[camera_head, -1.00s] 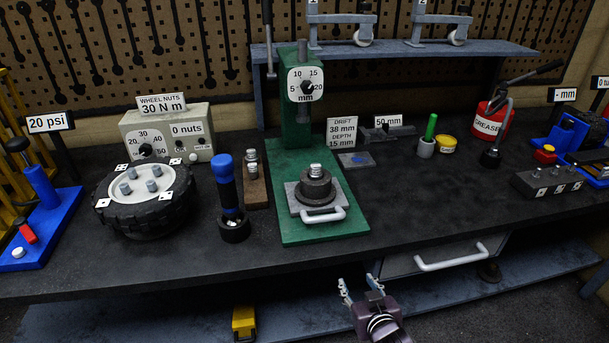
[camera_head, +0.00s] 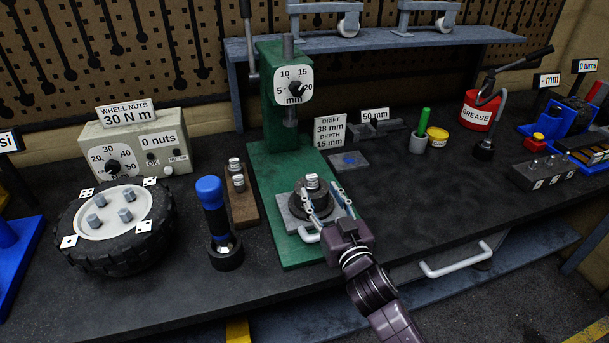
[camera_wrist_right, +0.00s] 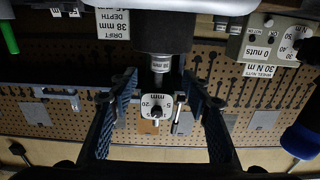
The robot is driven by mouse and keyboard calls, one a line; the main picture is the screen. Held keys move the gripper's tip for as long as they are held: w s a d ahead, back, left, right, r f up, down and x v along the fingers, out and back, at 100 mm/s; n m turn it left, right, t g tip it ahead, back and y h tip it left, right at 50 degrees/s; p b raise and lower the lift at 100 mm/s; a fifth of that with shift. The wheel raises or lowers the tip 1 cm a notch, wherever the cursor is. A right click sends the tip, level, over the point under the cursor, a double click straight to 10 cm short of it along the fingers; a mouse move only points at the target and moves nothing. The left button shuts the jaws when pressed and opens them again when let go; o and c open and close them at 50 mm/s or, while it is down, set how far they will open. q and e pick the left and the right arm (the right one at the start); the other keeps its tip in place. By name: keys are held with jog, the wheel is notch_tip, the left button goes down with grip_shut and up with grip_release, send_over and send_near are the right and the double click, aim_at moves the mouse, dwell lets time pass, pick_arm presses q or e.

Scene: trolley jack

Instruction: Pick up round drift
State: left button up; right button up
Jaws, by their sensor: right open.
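A short silver round drift (camera_head: 312,181) stands upright on a dark round hub (camera_head: 298,203) in the green press (camera_head: 262,170). My right gripper (camera_head: 321,191) is open, its two fingers reaching over the press plate at either side of the drift from the front. Two more silver round pieces (camera_head: 237,172) stand in a brown block left of the press. My left gripper is not in view.
The press ram (camera_head: 290,115) hangs above the drift. A white handle (camera_head: 308,235) sticks out at the plate's front.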

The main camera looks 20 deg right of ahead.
aim_at(314, 181)
jog(key=shift+w+r, duration=0.1)
jog(key=shift+w, duration=0.7)
jog(key=shift+w+r+p, duration=0.15)
jog(key=shift+w+p, duration=0.5)
jog(key=shift+w, duration=0.2)
jog(key=w, duration=0.3)
jog(key=shift+w+a+f+p, duration=0.15)
jog(key=shift+w+f+p, duration=0.2)
jog(key=shift+w+p, duration=0.05)
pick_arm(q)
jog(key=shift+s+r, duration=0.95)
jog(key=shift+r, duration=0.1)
pick_arm(e)
grip_shut()
jog(key=shift+w+r, duration=0.1)
jog(key=shift+r, duration=0.05)
